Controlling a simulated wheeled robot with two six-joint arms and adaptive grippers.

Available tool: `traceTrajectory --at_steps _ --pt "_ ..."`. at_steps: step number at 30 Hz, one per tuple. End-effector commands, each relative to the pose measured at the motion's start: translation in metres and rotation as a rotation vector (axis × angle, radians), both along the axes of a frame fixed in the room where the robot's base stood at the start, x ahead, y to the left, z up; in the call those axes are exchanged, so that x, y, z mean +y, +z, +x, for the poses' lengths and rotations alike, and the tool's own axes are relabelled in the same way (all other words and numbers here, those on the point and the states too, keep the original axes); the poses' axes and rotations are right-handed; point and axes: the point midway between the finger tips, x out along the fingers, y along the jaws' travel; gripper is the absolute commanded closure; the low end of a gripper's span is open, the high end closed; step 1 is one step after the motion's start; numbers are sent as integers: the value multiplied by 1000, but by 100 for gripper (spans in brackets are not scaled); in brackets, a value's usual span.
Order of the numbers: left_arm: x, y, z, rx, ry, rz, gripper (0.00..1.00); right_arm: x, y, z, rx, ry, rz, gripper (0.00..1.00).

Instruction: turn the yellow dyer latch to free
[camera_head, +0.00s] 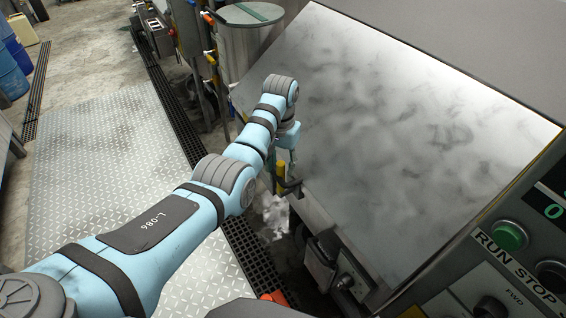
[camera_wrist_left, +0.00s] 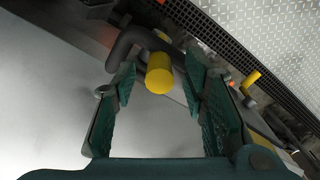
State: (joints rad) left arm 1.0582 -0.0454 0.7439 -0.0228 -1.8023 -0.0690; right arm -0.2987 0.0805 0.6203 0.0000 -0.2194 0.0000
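The yellow dyer latch (camera_wrist_left: 159,74) shows in the left wrist view as a yellow grip on a dark bent bar. It lies between the two green fingers of my left gripper (camera_wrist_left: 163,95), with visible gaps on both sides, so the gripper is open around it. In the head view the yellow latch (camera_head: 281,176) hangs at the left edge of the large metal lid, just below my left gripper (camera_head: 286,160). The wrist partly covers the gripper there. My right gripper is not in view.
The sloping metal lid (camera_head: 370,130) fills the right side. A control panel (camera_head: 510,250) with a green button stands at the lower right. A second yellow handle (camera_wrist_left: 252,78) shows in the left wrist view. Diamond-plate floor (camera_head: 110,160) lies open at left beside a drain grate (camera_head: 170,110).

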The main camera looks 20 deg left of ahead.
Motion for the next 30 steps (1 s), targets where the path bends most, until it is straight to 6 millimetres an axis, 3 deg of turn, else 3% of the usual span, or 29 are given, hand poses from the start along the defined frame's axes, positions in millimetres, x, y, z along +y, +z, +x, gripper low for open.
traceTrajectory --at_steps 2,10,19,30 --pt "0 0 0 0 0 0 60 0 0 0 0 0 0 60" --pt "0 0 0 0 0 0 100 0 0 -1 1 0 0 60" --pt "-2 0 0 -10 -3 12 100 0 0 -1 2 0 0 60" --pt "-24 -4 -19 -156 -1 184 100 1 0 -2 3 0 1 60"
